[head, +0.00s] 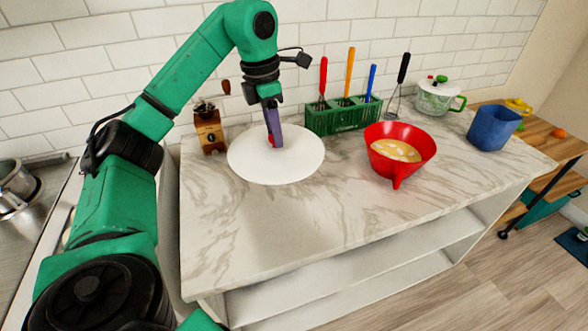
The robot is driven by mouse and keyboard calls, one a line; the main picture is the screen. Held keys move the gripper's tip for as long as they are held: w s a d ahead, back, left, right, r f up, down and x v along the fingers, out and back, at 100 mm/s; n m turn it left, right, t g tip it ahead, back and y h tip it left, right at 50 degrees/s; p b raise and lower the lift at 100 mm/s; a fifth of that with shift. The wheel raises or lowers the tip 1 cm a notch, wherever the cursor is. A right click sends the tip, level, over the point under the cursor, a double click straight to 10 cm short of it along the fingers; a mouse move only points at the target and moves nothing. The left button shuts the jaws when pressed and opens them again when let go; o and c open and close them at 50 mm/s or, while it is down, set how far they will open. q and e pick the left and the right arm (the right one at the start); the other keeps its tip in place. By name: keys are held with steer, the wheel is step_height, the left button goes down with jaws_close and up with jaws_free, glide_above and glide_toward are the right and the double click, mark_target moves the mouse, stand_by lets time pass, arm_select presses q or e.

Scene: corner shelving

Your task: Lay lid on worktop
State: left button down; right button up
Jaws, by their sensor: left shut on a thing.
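A round white lid (300,165) shows over the back left part of the marble worktop (300,226). My left gripper (273,140) points down at the middle of the lid and is shut on its small red knob (271,141). The fingers hide most of the knob. The lid looks level; I cannot tell whether it touches the worktop or hangs just above it. My right gripper is not in view.
A coffee grinder (210,135) stands left behind the lid. A green holder with utensils (343,118) is behind it. A red bowl (412,138), a lidded pot (434,99) and a blue container (493,130) stand right. The worktop's front left is clear.

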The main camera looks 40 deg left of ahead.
mark_target(265, 148)
arm_select(q)
steer(key=f+b, duration=0.1)
steer(key=f, duration=0.4)
steer(key=f+b, duration=0.1)
steer(key=f, duration=0.5)
steer(key=f+b, duration=0.1)
steer(key=f, duration=0.5)
steer(key=shift+s+a, duration=0.25)
steer(key=shift+a, duration=0.05)
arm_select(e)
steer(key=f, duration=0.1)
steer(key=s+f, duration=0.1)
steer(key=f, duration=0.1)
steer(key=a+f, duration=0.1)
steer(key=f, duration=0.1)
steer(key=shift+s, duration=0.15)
arm_select(q)
steer(key=shift+f, duration=0.15)
steer(key=c, duration=0.5)
jaws_free()
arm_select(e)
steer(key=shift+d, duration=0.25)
